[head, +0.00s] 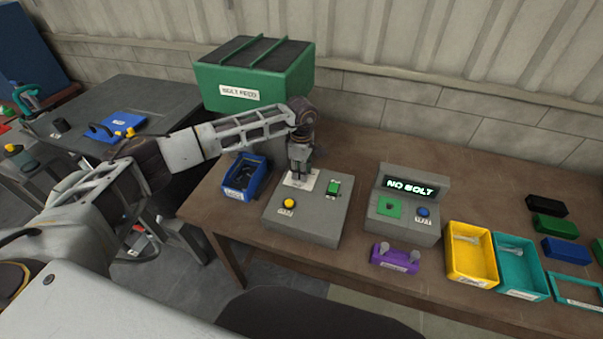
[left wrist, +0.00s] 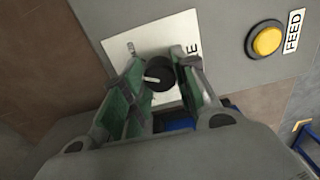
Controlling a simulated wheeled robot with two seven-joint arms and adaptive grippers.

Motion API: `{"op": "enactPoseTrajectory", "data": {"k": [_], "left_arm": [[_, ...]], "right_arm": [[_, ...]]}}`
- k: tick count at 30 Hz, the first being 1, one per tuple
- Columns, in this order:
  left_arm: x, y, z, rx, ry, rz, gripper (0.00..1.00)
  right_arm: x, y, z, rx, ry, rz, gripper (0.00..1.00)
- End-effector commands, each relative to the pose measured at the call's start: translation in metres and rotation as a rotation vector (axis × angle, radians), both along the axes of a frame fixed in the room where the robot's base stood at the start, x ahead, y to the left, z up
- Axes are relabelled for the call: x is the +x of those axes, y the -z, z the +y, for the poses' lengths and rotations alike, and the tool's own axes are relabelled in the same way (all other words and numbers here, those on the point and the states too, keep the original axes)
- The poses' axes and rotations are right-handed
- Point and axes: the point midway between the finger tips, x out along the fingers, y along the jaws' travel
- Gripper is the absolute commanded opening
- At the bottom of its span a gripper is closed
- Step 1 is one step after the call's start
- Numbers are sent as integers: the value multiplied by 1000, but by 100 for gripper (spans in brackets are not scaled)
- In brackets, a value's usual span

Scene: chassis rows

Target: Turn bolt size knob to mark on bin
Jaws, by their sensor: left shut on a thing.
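The size knob (left wrist: 160,78) is black and round with a white pointer line, on a white plate (left wrist: 120,48) with dark lettering I cannot fully read. In the wrist view its pointer lies nearly level, pointing left. My left gripper (head: 298,174) comes down on the grey control box (head: 325,221). It is shut on the knob, with green-padded fingers (left wrist: 157,65) on either side. In the head view the gripper hides the knob. A blue bin (head: 258,182) with a white label stands left of the box; its mark is too small to read. My right gripper is out of view.
A green feeder (head: 255,80) stands behind. Right are a tester (head: 405,228) reading NO BOLT, a purple block (head: 394,257), yellow (head: 470,277) and teal (head: 520,290) bins.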

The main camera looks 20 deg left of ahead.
Motion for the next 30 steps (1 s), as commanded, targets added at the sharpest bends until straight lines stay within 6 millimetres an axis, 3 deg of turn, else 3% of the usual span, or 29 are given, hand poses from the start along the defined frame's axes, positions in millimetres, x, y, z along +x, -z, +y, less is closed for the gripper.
{"op": "enactPoseTrajectory", "data": {"k": [15, 24, 30], "left_arm": [[1, 0, 1, 0, -364, -3, 5], [1, -1, 1, 0, -470, -3, 5], [1, -1, 1, 0, -489, -3, 5]], "right_arm": [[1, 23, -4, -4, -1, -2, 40], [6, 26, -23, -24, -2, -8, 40], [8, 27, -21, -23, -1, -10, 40]]}}
